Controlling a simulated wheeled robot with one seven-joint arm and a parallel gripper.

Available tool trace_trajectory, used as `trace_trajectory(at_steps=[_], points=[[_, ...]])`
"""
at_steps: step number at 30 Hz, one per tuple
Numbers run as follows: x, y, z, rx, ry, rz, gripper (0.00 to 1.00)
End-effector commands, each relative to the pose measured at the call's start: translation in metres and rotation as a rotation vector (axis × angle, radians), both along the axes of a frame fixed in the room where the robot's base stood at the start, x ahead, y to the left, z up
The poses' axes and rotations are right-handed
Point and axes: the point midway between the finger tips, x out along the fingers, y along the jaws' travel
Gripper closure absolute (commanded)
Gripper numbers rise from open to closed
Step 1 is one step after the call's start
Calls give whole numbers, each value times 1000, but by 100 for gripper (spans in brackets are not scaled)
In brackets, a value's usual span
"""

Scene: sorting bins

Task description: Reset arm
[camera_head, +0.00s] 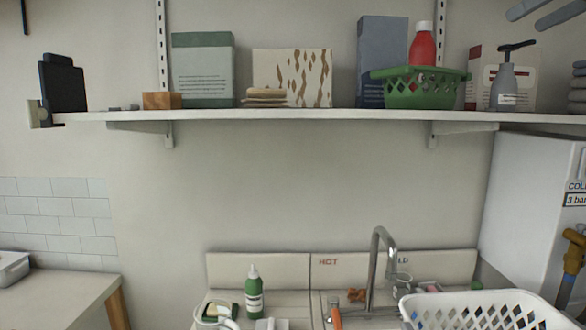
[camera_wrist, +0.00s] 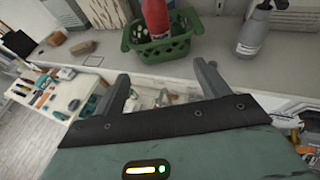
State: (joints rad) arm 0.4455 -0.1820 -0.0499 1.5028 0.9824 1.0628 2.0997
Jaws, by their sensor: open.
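My gripper (camera_wrist: 162,86) shows in the wrist view with its two grey fingers wide apart and nothing between them. In that view it is in front of and above the shelf edge, near a green basket (camera_wrist: 162,46). In the head view, two grey finger-like shapes at the top right corner appear to be my gripper's fingers; the rest of the arm is out of frame there. No held object shows in either view.
A wall shelf (camera_head: 330,115) carries boxes, a green basket (camera_head: 420,95) with a red bottle (camera_head: 422,48), and a grey pump bottle (camera_head: 504,88). Below are a tap (camera_head: 373,265), a green bottle (camera_head: 254,298) and a white basket (camera_head: 485,312). A white cabinet (camera_head: 530,200) stands right.

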Motion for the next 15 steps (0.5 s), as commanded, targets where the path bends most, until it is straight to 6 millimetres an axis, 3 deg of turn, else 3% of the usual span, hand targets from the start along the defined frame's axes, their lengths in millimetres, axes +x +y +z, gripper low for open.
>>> trace_trajectory(at_steps=[2, 8, 15], points=[[0, 0, 0, 0, 0, 0, 26], [7, 17, -25, -81, 17, 62, 26], [15, 44, -65, -218, 37, 170, 26]])
